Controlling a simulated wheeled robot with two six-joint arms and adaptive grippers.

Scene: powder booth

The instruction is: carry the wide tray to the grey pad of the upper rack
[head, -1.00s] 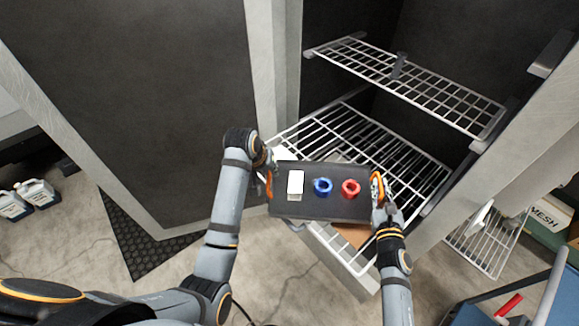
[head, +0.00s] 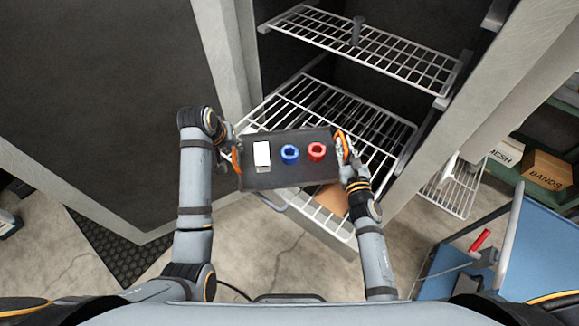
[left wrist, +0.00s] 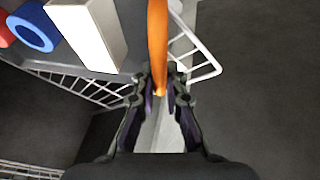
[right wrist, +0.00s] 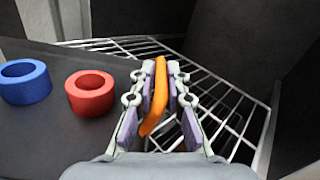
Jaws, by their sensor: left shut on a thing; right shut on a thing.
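The wide tray (head: 290,178) is dark grey and roughly level, with an orange handle at each end. It carries a white block (head: 262,155), a blue ring (head: 290,154) and a red ring (head: 317,151). My left gripper (head: 237,157) is shut on its left handle (left wrist: 157,40). My right gripper (head: 342,148) is shut on its right handle (right wrist: 154,105). In the head view the tray overlaps the front of the lower wire rack (head: 375,140). The upper rack (head: 420,65) is behind and above; I cannot make out a grey pad on it.
A dark upright post-like piece (head: 357,30) stands at the upper rack. The booth's grey side walls (head: 235,75) flank the opening. A brown sheet (head: 332,198) shows under the lower rack's front. At right are a small wire rack (head: 450,190), labelled boxes (head: 546,170) and a blue cart (head: 540,245).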

